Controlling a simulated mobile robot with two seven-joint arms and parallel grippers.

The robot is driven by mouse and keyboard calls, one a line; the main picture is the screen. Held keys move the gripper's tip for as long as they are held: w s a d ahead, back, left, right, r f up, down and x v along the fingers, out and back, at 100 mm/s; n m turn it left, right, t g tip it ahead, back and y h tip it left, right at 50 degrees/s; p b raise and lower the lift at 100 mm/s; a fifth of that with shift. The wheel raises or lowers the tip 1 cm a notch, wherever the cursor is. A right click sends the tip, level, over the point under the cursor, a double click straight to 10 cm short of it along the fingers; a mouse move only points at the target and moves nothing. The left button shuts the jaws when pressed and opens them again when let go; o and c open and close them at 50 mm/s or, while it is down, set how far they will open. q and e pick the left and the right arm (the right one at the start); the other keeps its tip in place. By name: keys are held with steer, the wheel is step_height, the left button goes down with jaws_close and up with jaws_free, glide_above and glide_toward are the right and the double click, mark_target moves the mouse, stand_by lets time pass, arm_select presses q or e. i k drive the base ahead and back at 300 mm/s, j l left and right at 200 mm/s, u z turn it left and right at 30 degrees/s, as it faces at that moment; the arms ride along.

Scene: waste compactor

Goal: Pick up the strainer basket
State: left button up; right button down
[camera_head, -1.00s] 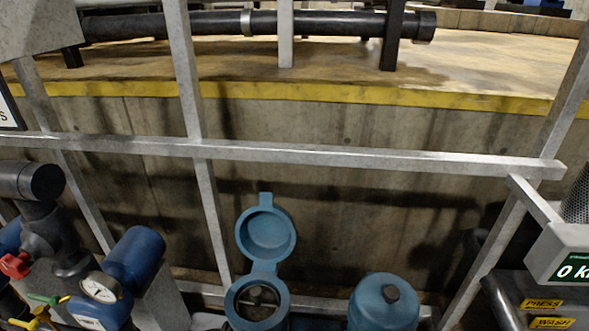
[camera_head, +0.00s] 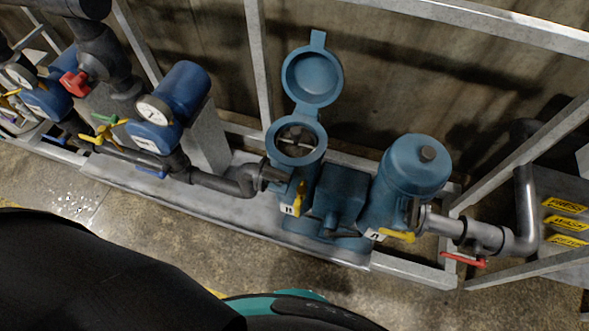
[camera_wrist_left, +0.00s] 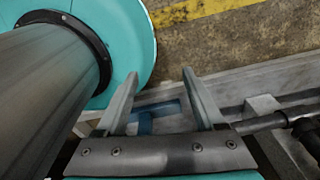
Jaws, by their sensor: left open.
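The strainer basket (camera_head: 296,136) appears to sit inside the open left pot of the blue duplex strainer (camera_head: 338,196). Only a grey bar and a dark interior show through the round mouth, so most of it is hidden. The pot's round lid (camera_head: 312,77) is swung up and back. My left gripper shows only in the left wrist view (camera_wrist_left: 160,84). Its two fingers are apart with nothing between them, above the floor near a metal frame, away from the basket. My right gripper is not in view.
The right pot (camera_head: 415,166) is closed under a domed lid. Yellow valve handles (camera_head: 299,198) stick out in front of the pots. Pipes and pumps with gauges (camera_head: 154,110) stand left. A grey frame rail (camera_head: 262,60) rises behind. Floor (camera_head: 230,262) in front is clear.

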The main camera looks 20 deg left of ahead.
mark_target(294, 142)
steer(key=i+j+z, duration=0.1)
steer(key=j+z, duration=0.2)
steer(key=j, duration=0.3)
steer(key=j+z, duration=0.25)
steer(key=j, duration=0.4)
